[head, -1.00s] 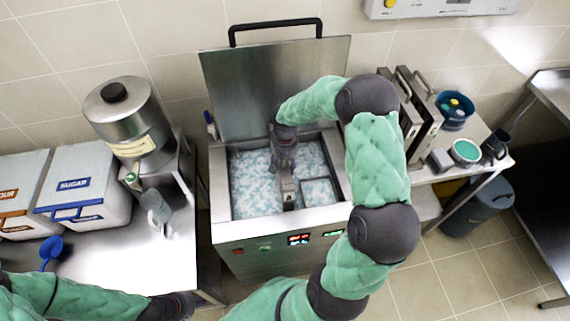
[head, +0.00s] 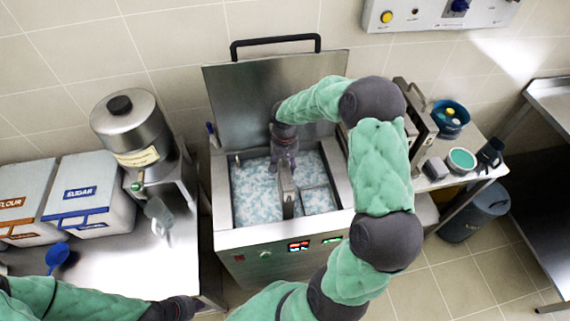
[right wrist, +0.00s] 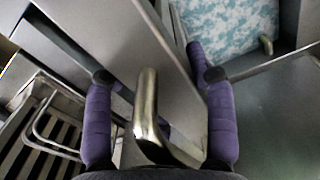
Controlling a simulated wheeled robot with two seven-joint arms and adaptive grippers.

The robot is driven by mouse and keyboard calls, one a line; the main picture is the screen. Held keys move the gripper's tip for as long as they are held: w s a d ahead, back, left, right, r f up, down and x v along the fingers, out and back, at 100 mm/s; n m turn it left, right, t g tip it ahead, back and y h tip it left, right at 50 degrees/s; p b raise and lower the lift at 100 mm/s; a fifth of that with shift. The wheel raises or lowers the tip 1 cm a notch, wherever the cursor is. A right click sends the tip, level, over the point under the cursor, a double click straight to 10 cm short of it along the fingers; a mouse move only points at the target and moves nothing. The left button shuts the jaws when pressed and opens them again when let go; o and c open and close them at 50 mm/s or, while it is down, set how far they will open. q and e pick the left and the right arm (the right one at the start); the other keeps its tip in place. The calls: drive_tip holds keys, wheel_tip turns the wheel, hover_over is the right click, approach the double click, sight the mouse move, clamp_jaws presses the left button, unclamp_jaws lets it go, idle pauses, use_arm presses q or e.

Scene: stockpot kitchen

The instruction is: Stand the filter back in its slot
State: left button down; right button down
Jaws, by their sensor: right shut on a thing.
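The filter is a flat grey metal panel (head: 287,198), seen nearly edge-on above the vat of blue-white liquid (head: 250,190). My right gripper (head: 285,163) is at its top end. In the right wrist view my right gripper (right wrist: 160,125) is shut on the filter, with a purple finger on each side of its bent metal handle (right wrist: 147,100). The panel (right wrist: 95,40) runs up and away from the handle. I cannot tell whether its lower edge touches the liquid or a slot. My left gripper (head: 178,308) is at the bottom left; its fingers are too unclear to judge.
A raised steel lid (head: 262,105) stands behind the vat. Panels with handles (head: 421,125) stand on the right counter beside a blue bowl (head: 450,115). A steel dispenser (head: 130,125) and the sugar bin (head: 90,195) stand to the left.

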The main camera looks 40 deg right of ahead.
drive_tip(key=shift+r, duration=0.25)
drive_tip(key=shift+r+p, duration=3.7)
drive_tip(key=shift+r, duration=2.3)
drive_tip(key=shift+r+p, duration=0.35)
drive_tip(key=shift+r, duration=0.15)
